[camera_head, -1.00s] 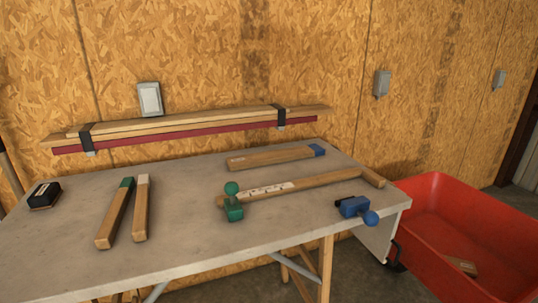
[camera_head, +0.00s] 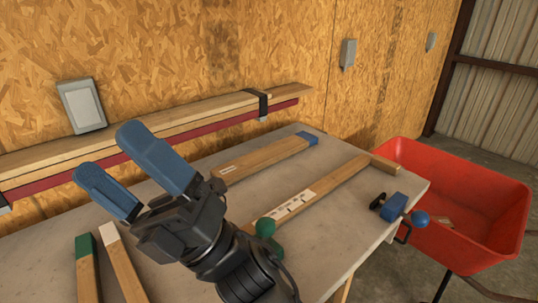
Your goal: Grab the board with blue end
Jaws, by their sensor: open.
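The board with the blue end (camera_head: 265,158) lies flat near the back of the grey table, its blue end (camera_head: 309,139) pointing right. My gripper (camera_head: 112,160) is in the left foreground, raised above the table, with its two blue-grey fingers spread apart and nothing between them. In the picture it is left of the board and apart from it. My gripper covers part of the table's middle.
On the table (camera_head: 342,205) are a longer piece of wood with a white label (camera_head: 335,187), a green clamp (camera_head: 265,228), a blue clamp (camera_head: 394,206), a green-ended board (camera_head: 86,265) and a white-ended board (camera_head: 122,262). A red cart (camera_head: 470,190) stands at right. Strapped planks (camera_head: 215,110) line the wall.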

